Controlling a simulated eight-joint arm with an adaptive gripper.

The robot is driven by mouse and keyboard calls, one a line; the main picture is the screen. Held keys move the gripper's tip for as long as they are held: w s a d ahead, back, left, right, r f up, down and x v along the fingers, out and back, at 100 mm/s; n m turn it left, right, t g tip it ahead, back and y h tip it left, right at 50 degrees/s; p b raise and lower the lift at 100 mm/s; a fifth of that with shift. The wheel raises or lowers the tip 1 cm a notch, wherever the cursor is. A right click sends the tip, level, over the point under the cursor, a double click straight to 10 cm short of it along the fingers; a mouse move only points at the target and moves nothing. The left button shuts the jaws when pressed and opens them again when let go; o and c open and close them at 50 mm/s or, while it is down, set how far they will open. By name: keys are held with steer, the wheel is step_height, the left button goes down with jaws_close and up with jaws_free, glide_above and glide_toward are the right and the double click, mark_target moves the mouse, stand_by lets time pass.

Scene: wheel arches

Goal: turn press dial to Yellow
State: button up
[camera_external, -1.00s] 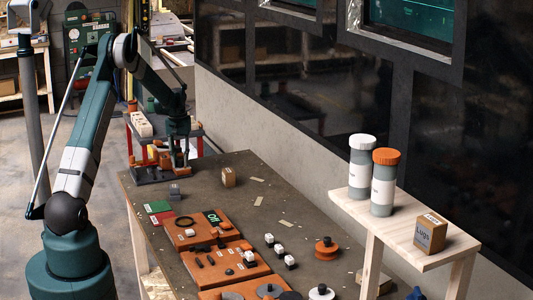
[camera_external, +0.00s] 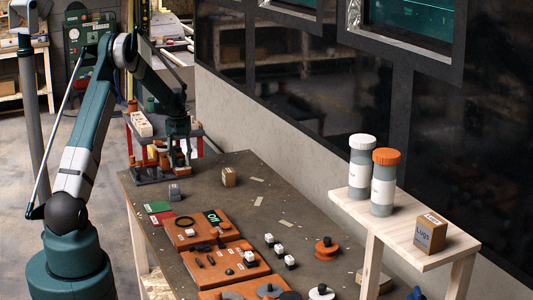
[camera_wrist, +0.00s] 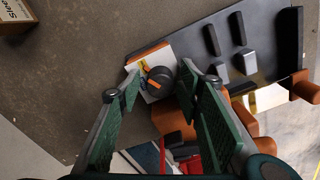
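The dial (camera_wrist: 162,78) is a round dark knob with an orange mark, on a white plate (camera_wrist: 136,76) with a yellow patch and an orange edge beside it. My gripper (camera_wrist: 161,76) is open, its green fingers on either side of the dial in the wrist view. I cannot tell whether the fingers touch it or which colour it points to. In the external view my gripper (camera_external: 181,164) is at the press (camera_external: 152,176), at the table's far left corner. The dial is not clear there.
The press's dark base (camera_wrist: 272,55) has upright dark blocks and a grey one close to the right finger. A small cardboard box (camera_external: 229,177) stands on the table (camera_external: 240,215). Orange panels (camera_external: 205,232) lie nearer. Bare tabletop lies left of the dial in the wrist view.

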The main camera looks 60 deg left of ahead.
mark_target(180, 159)
steer(key=shift+r+n+p, duration=0.1)
steer(key=shift+n+p, duration=1)
steer(key=shift+n, duration=1)
step_height(180, 159, up, 8)
steer(key=shift+f, duration=0.15)
steer(key=w+d+r+b, duration=0.1)
steer(key=w+d+r, duration=0.1)
steer(key=d+r, duration=0.2)
steer(key=w+d+r+m+b, duration=0.1)
steer(key=w+d+r, duration=0.2)
steer(key=d, duration=0.7)
steer(key=w+d+r+m+t+y+b, duration=0.1)
steer(key=w+d+r, duration=0.1)
steer(key=d+r, duration=0.3)
steer(key=shift+w+d, duration=0.2)
steer(key=shift+d, duration=1.2)
steer(key=shift+d+r, duration=0.15)
